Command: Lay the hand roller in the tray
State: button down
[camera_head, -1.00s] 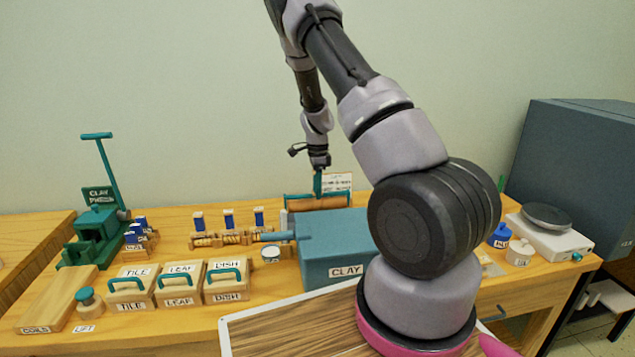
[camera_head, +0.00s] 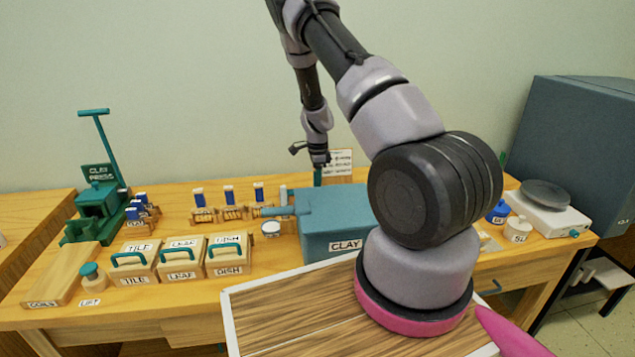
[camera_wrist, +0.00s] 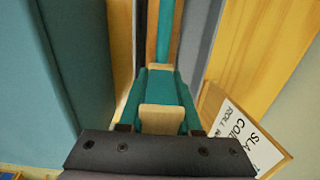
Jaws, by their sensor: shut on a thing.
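My gripper (camera_head: 319,163) is behind the blue clay box and pointed down. In the wrist view my gripper (camera_wrist: 160,95) is shut on the teal handle of the hand roller (camera_wrist: 160,84). The roller's teal frame and a narrow wooden strip show beyond the fingers. In the head view only a bit of the teal handle (camera_head: 318,178) shows; the clay box hides the rest. Grey strips on both sides of the roller in the wrist view look like the tray (camera_wrist: 202,38). I cannot tell whether the roller touches its floor.
The clay box (camera_head: 338,235) stands close in front of the gripper. A small sign (camera_head: 338,163) stands just right of it, near the wall. Lidded boxes (camera_head: 182,258), stamps (camera_head: 229,197) and the clay press (camera_head: 98,205) stand to the left. A scale (camera_head: 548,212) stands right.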

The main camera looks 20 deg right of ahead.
jog(key=shift+c, duration=0.6)
grip_release()
jog(key=shift+r, duration=5.05)
